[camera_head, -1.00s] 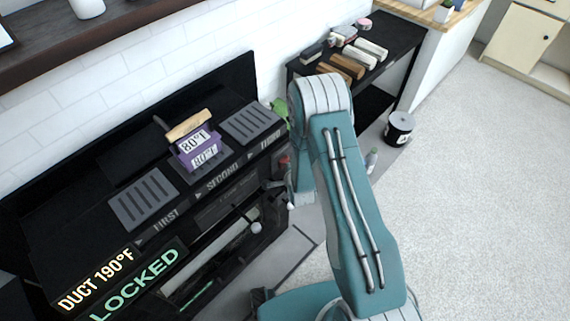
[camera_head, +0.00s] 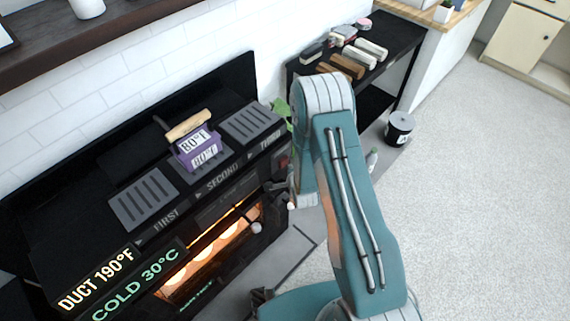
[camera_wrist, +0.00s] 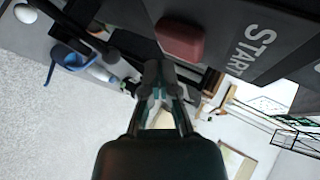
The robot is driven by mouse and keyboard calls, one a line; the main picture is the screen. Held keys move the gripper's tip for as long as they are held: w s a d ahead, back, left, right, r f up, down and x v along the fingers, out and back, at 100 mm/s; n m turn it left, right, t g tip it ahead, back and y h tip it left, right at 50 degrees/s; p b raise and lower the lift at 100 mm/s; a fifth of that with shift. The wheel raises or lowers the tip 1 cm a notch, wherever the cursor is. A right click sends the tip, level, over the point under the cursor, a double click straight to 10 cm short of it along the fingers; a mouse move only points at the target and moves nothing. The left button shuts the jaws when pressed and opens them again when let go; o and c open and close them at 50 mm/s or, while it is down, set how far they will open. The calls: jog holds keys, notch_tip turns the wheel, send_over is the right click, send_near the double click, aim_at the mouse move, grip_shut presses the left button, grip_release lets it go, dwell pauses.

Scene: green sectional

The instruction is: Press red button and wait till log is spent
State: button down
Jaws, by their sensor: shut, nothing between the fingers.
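The red button (camera_wrist: 180,40) is a rounded red block beside the word START in the wrist view. In the head view, the red button (camera_head: 284,160) shows small at the right end of the black stove (camera_head: 80,200), partly hidden by my arm. My gripper (camera_wrist: 160,72) is shut and empty, with its fingertips just below the button in the wrist view; I cannot tell whether they touch it. The stove's window (camera_head: 212,246) glows orange, with pale rounded shapes inside; I cannot make out a log there. The displays read DUCT 190°F and COLD 30°C.
Brown and white log-like pieces (camera_head: 348,66) lie on a black side table (camera_head: 402,36). A black bucket (camera_head: 399,128) stands on the floor. The carpet at right is clear.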

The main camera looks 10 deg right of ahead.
jog(key=shift+s+d, duration=0.1)
jog(key=shift+s, duration=0.1)
jog(key=s+d, duration=0.3)
jog(key=s, duration=0.2)
jog(key=shift+d, duration=0.3)
jog(key=shift+w, duration=0.1)
dwell(0.8)
notch_tip(320, 180, up, 25)
jog(key=n+g, duration=0.3)
jog(key=n, duration=0.5)
jog(key=s+r+n+g, duration=0.1)
jog(key=s+r+n, duration=0.3)
jog(key=s+r, duration=0.4)
jog(key=s+a+r+n+g, duration=0.1)
jog(key=s+r+n, duration=0.3)
jog(key=s, duration=1.2)
notch_tip(320, 180, up, 4)
jog(key=shift+s+a+r+g, duration=0.3)
jog(key=shift+s+g, duration=0.1)
jog(key=shift+g, duration=0.1)
